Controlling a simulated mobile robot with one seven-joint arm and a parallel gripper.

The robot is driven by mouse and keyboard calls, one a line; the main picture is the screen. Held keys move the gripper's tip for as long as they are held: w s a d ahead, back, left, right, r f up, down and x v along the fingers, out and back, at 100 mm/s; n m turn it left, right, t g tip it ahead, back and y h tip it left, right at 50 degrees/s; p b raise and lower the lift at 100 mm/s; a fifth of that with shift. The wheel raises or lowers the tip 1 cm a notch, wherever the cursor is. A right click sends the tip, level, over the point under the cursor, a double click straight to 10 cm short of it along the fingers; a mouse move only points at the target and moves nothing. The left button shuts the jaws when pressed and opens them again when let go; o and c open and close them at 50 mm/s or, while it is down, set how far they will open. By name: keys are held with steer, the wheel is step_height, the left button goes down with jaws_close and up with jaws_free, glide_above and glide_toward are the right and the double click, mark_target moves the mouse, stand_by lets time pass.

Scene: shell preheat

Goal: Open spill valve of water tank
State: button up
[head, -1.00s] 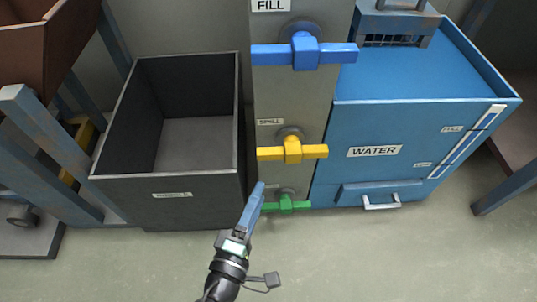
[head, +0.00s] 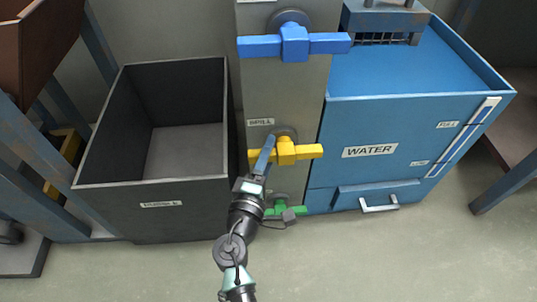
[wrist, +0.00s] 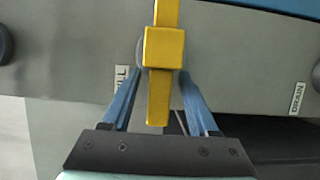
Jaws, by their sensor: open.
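The yellow spill valve handle (head: 288,151) sits on the grey column, beside a small label (head: 260,122) that read SPILL a second ago. Its bar lies level in the head view. The blue water tank (head: 335,180) with the WATER label stands right of the column. My gripper (head: 266,146) is at the left arm of the yellow handle. In the wrist view the yellow handle (wrist: 163,48) reaches down between the two blue fingers of my gripper (wrist: 161,74). The fingers are open, one on each side, with gaps to the handle's lower arm.
A blue fill valve handle (head: 294,43) is above on the column (head: 300,95). A green handle (head: 298,209) below is partly hidden by my wrist. An open dark bin (head: 150,220) stands close on the left. The floor in front is clear.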

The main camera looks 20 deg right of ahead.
jaws_close()
stand_by(1.4)
